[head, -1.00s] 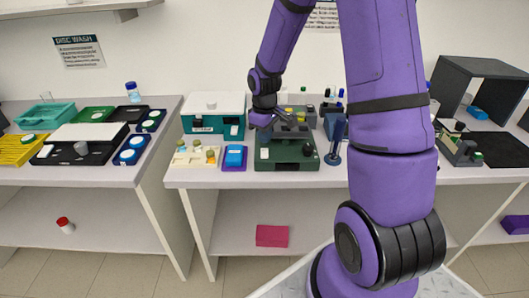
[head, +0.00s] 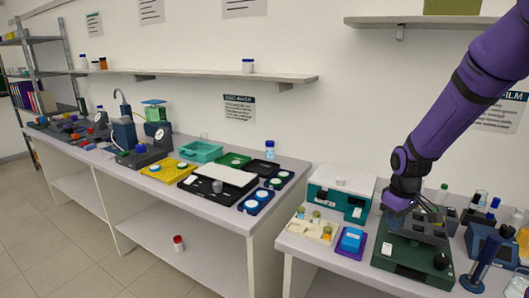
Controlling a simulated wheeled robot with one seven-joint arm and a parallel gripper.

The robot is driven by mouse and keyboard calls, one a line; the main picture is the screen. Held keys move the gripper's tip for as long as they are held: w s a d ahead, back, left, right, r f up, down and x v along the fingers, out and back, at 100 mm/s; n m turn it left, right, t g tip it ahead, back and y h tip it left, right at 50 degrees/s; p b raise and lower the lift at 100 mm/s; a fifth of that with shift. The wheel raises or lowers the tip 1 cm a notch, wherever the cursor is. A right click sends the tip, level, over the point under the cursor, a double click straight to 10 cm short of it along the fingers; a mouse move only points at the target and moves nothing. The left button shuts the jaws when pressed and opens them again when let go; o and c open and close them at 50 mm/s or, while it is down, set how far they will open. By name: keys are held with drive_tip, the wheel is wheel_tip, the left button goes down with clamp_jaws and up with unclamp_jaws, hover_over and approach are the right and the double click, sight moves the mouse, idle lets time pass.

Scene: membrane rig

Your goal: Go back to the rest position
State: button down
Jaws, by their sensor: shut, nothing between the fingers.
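My gripper (head: 398,203) shows at the right of the head view, at the end of my purple arm. It hangs low over the dark green rig (head: 410,255) on the right bench, next to the teal-and-white box (head: 342,190). Its fingers are small and partly lost against the rig. It is shut and I see nothing held. I cannot tell whether it touches the rig.
The right bench also holds a cream tray with small jars (head: 313,226), a blue block on a purple mat (head: 351,240) and a blue stand (head: 484,258). A gap separates it from the left bench (head: 215,210). A red-capped bottle (head: 178,243) stands on the lower shelf. A wall shelf (head: 190,78) runs above.

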drive_tip(key=s+a+r+m+t, duration=0.2)
drive_tip(key=s+a+r, duration=0.2)
drive_tip(key=s+r, duration=0.8)
drive_tip(key=s+a+r+m+t, duration=0.3)
drive_tip(key=s+a+r, duration=0.2)
drive_tip(key=s+r, duration=0.7)
drive_tip(key=shift+s, duration=0.45)
drive_tip(key=w+d+f+n+g, duration=0.1)
drive_tip(key=w+d+f+n, duration=0.15)
drive_tip(key=w, duration=0.55)
drive_tip(key=w+d+f+n+g, duration=0.1)
drive_tip(key=w+f+n+g, duration=0.15)
drive_tip(key=w, duration=0.45)
drive_tip(key=w+d+f+n+g, duration=0.1)
drive_tip(key=w+d+f+n, duration=0.5)
drive_tip(key=w+f, duration=0.6)
wheel_tip(320, 180, down, 2)
drive_tip(key=shift+w+d+f+g, duration=0.1)
drive_tip(key=shift+w+d+g, duration=0.25)
drive_tip(key=shift+d, duration=0.35)
drive_tip(key=shift+s, duration=0.1)
